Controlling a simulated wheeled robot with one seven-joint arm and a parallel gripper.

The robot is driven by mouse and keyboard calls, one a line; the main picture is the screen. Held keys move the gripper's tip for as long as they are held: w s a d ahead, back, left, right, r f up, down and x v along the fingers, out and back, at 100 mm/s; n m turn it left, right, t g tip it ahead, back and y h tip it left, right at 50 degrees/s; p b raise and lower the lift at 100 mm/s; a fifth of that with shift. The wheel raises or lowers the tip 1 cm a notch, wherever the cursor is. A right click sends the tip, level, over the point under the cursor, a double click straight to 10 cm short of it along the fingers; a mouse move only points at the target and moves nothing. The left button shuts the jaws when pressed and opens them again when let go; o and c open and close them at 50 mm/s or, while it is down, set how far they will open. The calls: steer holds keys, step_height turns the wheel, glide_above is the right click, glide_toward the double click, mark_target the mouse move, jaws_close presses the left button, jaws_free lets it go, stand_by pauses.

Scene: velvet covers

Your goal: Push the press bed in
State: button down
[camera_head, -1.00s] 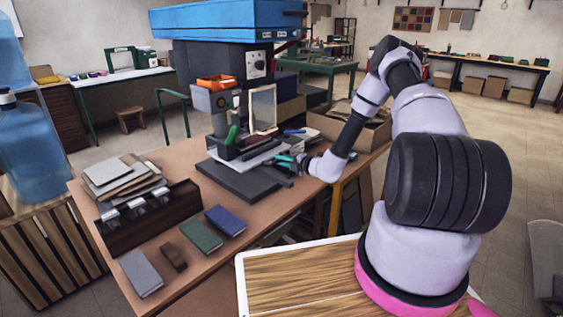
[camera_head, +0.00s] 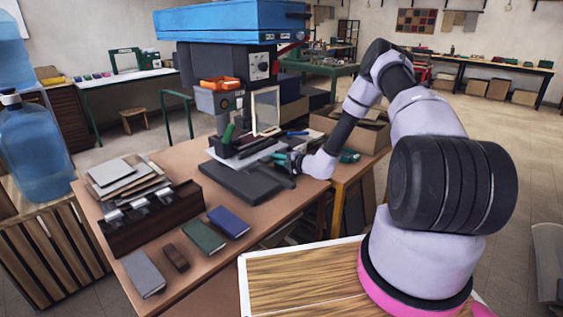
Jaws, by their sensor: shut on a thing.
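The press (camera_head: 225,90) has a blue top over a dark body and stands on the brown workbench (camera_head: 190,262). Its bed (camera_head: 238,183), a flat dark plate, sticks out at the front, over the bench top. My gripper (camera_head: 284,162) is low at the right side of the bed, by a short dark bar (camera_head: 278,177) there. It appears shut on the bed's right side or that bar; the small contact is hard to make out. A pale sheet (camera_head: 262,153) lies behind the plate, under the press.
A dark rack (camera_head: 150,222), stacked boards (camera_head: 122,178) and several small books (camera_head: 228,222) lie left and in front of the bed. A cardboard box (camera_head: 352,130) stands behind my forearm. A blue water bottle (camera_head: 32,150) is at far left. Open floor lies to the right.

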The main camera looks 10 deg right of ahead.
steer(key=shift+w+r, duration=0.1)
steer(key=shift+w, duration=0.05)
steer(key=c, duration=0.9)
jaws_free()
steer(key=shift+a, duration=0.1)
steer(key=shift+o, duration=0.2)
steer(key=v, duration=1)
steer(key=shift+s+d, duration=0.2)
steer(key=shift+s, duration=0.15)
